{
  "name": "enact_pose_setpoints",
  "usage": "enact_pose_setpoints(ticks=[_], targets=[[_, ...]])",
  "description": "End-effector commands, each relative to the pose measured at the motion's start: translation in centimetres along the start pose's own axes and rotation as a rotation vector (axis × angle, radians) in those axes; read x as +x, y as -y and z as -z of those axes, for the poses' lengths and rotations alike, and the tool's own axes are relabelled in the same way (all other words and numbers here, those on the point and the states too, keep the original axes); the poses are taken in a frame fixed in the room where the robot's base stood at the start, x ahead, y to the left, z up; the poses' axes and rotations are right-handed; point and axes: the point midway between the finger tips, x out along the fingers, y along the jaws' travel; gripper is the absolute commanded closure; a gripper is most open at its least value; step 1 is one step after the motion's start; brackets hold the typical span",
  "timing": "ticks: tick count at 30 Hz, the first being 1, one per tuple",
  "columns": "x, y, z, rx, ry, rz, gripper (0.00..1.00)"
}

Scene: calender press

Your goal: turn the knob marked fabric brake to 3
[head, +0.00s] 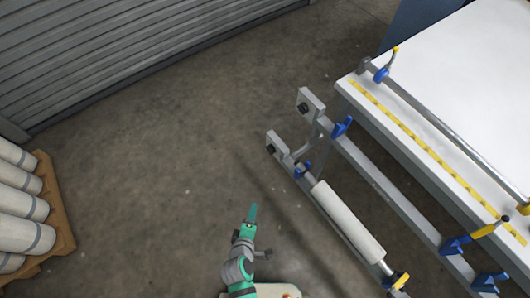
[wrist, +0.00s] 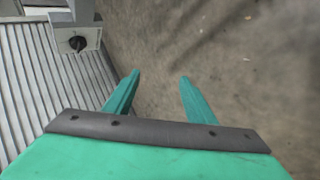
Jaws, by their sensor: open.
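Two dark knobs sit on the grey end plates of the press frame in the head view, an upper one (head: 303,108) and a lower one (head: 270,149). One black knob (wrist: 77,43) shows on a light grey plate at the upper left of the wrist view. I cannot read any marking or scale, so I cannot tell which knob is the fabric brake or where it points. My gripper (head: 252,212) is below and left of the knobs in the head view. In the wrist view its teal fingers (wrist: 160,78) are apart, with only floor between them, touching nothing.
A white roller (head: 347,222) on the press frame lies right of my arm. A white table (head: 465,60) with a yellow measuring strip stands at the upper right. Rolls on a wooden pallet (head: 62,222) stand at left. The floor between is clear.

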Motion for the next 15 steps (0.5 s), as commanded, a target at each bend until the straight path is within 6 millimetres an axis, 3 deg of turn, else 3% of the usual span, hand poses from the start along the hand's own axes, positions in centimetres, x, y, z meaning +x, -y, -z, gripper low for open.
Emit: enact_pose_setpoints(ticks=[1,6,10,15], targets=[[1.7,-0.7,0.8,-0.099,0.032,0.002,0.5],[5.7,-3.3,2.2,-0.434,0.186,0.025,0.5],[7.6,-6.7,3.5,-0.663,0.325,0.04,0.5],[8.3,-11.9,5.4,-0.894,0.518,0.064,0.5]])
